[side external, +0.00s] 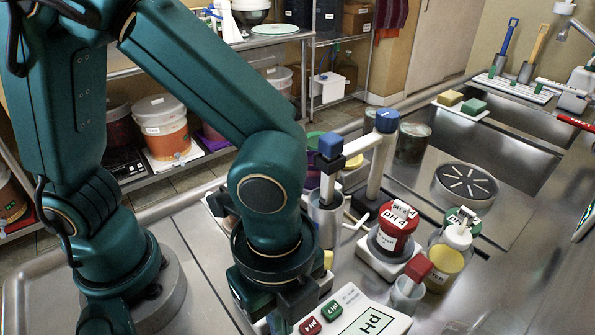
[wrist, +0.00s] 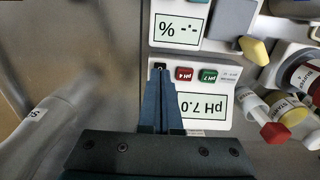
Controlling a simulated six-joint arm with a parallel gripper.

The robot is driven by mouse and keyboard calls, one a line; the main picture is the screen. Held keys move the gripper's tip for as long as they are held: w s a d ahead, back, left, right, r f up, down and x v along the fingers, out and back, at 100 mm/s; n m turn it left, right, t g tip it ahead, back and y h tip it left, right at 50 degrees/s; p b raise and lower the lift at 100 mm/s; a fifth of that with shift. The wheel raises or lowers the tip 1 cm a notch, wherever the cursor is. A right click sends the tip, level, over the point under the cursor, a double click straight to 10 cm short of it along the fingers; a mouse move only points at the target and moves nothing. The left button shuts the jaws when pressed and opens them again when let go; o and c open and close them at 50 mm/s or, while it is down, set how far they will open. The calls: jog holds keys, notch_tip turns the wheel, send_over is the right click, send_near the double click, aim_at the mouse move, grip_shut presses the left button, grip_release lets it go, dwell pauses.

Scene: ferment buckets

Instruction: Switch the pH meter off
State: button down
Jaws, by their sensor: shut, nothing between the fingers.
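The pH meter (wrist: 222,122) is a white box whose display reads "pH 7.0", upside down in the wrist view. Along its edge are a black switch (wrist: 160,66), a red pH 4 button (wrist: 184,74) and a green pH 7 button (wrist: 208,75). My gripper (wrist: 161,72) is shut and empty, its tips at the black switch and partly covering it. I cannot tell whether they touch it. In the side view the pH meter (side external: 353,298) is at the bottom edge, and my fingertips are out of sight there.
A second meter (wrist: 178,28) with a "%" display sits beside the pH meter. A red-capped bottle (side external: 390,238), a yellow bottle (side external: 445,268) and a red-topped probe in a beaker (side external: 407,291) stand close by. A sink (side external: 515,155) lies behind.

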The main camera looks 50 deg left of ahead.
jog(key=shift+f, duration=0.85)
dwell(0.7)
jog(key=shift+r, duration=3.55)
jog(key=w+a+r+n+t, duration=0.1)
jog(key=a+r+n+t, duration=0.1)
jog(key=a+n, duration=0.6)
jog(key=w+a+r+n+t, duration=0.1)
jog(key=a+r+n+t, duration=0.1)
jog(key=a+n, duration=0.6)
jog(key=shift+w+r+n+t, duration=0.25)
jog(key=shift+n+t, duration=0.55)
jog(key=shift+n, duration=0.2)
